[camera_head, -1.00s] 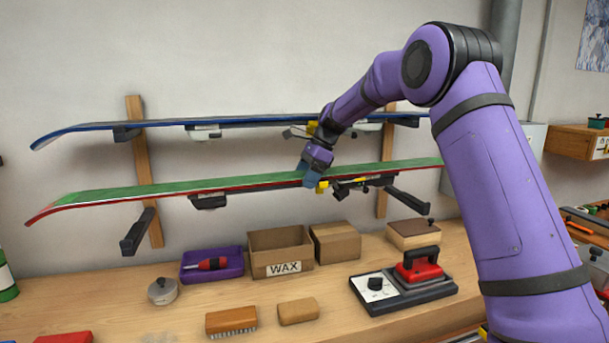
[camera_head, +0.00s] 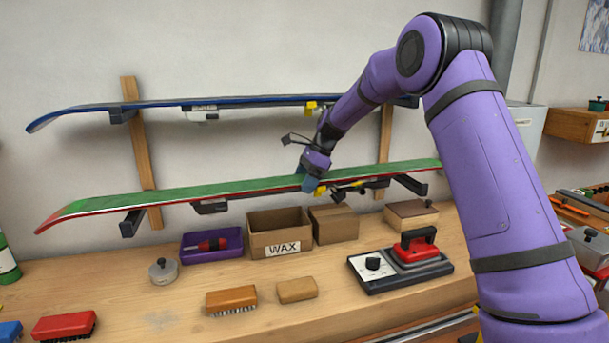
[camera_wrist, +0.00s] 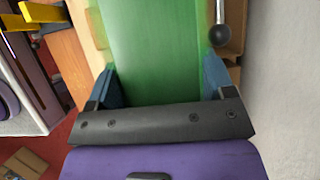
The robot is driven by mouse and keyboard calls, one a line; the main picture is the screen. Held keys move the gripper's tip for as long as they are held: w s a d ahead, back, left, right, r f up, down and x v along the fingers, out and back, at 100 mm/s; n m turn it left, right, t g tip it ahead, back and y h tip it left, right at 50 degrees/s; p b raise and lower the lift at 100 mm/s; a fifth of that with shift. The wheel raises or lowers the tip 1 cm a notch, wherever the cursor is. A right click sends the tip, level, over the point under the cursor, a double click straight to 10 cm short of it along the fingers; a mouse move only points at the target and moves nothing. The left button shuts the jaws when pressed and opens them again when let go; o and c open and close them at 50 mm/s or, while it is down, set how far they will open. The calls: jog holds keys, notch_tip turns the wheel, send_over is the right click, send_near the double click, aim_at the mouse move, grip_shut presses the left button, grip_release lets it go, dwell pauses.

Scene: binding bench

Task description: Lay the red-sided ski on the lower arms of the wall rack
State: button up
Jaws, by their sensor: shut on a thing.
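The red-sided ski (camera_head: 170,194) lies level with its green base up and its binding hanging underneath. My gripper (camera_head: 312,182) is shut across its middle; in the wrist view blue fingers (camera_wrist: 160,88) press both edges of the green base (camera_wrist: 155,45). The ski is just over the lower arms of the wall rack. The left lower arm (camera_head: 131,224) and right lower arm (camera_head: 411,185) stick out towards me, their front ends showing below the ski. I cannot tell whether the ski touches them.
A blue-edged ski (camera_head: 240,101) lies on the upper arms, close above my wrist. Below on the bench (camera_head: 150,300) stand a purple tray (camera_head: 190,252), a WAX box (camera_head: 280,240), another cardboard box (camera_head: 334,222) and a red iron (camera_head: 415,250).

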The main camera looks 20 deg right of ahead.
jog(key=shift+f, duration=1.4)
jog(key=shift+f, duration=0.25)
jog(key=o, duration=1.1)
jog(key=shift+f, duration=0.1)
